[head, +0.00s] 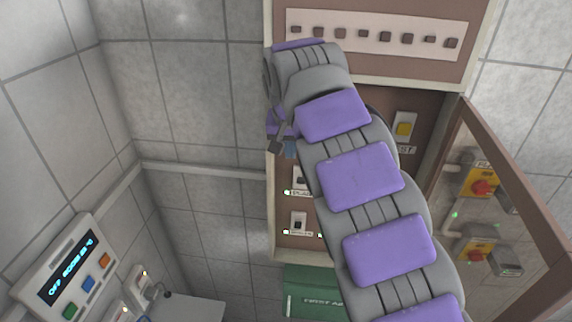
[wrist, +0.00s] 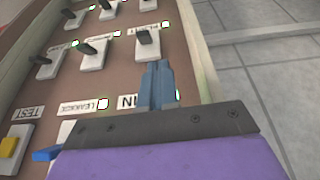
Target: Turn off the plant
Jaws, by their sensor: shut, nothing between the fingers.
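The brown control cabinet (head: 359,69) stands in the middle of the head view, partly hidden by my arm. My gripper (head: 289,149) is at its left side, in front of the panel. In the wrist view my gripper (wrist: 157,82) is shut and empty, with its blue fingertips close to the panel beside a partly hidden label starting "IN". Rows of dark lever switches on white plates, such as one lever switch (wrist: 148,42), lie beyond the fingertips, with small lit lamps. A yellow button (wrist: 13,147) sits by a "TEST" label. Contact with any switch cannot be told.
A hinged clear door (head: 475,205) stands open at right, with red knobs on yellow plates (head: 481,187) behind it. A display box (head: 68,268), its text starting "OFF", is at lower left. A green first-aid box (head: 312,292) is below. Open wall lies left of the cabinet.

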